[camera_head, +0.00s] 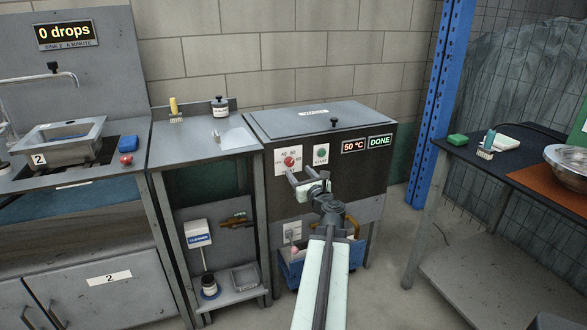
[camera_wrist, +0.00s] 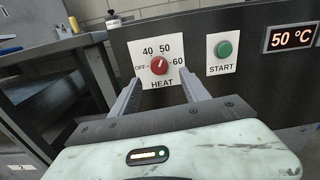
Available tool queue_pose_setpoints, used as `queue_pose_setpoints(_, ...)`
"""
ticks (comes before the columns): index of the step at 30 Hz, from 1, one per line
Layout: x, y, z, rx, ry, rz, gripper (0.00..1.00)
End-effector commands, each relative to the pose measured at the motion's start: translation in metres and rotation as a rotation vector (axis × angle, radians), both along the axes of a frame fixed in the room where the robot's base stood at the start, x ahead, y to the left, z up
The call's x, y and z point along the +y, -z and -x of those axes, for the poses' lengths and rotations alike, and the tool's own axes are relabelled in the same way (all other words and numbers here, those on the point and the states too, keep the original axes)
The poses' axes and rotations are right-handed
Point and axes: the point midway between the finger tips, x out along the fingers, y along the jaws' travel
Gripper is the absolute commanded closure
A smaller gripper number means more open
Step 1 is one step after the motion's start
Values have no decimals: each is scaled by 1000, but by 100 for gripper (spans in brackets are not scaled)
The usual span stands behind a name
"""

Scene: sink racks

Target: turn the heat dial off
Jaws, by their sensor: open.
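The red heat dial (camera_wrist: 159,65) sits on a white plate labelled OFF, 40, 50, 60 and HEAT. Its pale pointer mark points up, near the 50; OFF is at the left of the plate. In the head view the dial (camera_head: 289,162) is on the dark front of the grey machine (camera_head: 313,117). My gripper (camera_wrist: 160,80) is open and empty. Its two fingers point towards the plate, one to each side of the dial and slightly below it in the wrist view. In the head view my gripper (camera_head: 301,175) is just below and right of the dial. Contact cannot be told.
A green START button (camera_head: 321,154) is right of the dial. Displays read 50 °C (camera_head: 353,146) and DONE (camera_head: 380,141). A grey side table (camera_head: 195,146) adjoins at left, and a blue post (camera_head: 433,100) stands at right. A blue bin (camera_head: 318,267) is below the machine.

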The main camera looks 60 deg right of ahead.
Motion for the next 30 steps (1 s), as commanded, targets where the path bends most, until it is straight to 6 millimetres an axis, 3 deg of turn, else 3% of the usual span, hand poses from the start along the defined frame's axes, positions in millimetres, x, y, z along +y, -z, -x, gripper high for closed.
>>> queue_pose_setpoints(9,-34,0,-48,1,-4,1,46)
queue_pose_setpoints(17,-35,0,-51,2,-4,2,46)
queue_pose_setpoints(23,-35,0,-51,2,-4,2,96)
queue_pose_setpoints(24,-35,0,-51,2,-4,2,100)
queue_pose_setpoints(25,-51,0,-55,2,-4,2,100)
queue_pose_setpoints(30,-37,0,-51,9,-1,10,100)
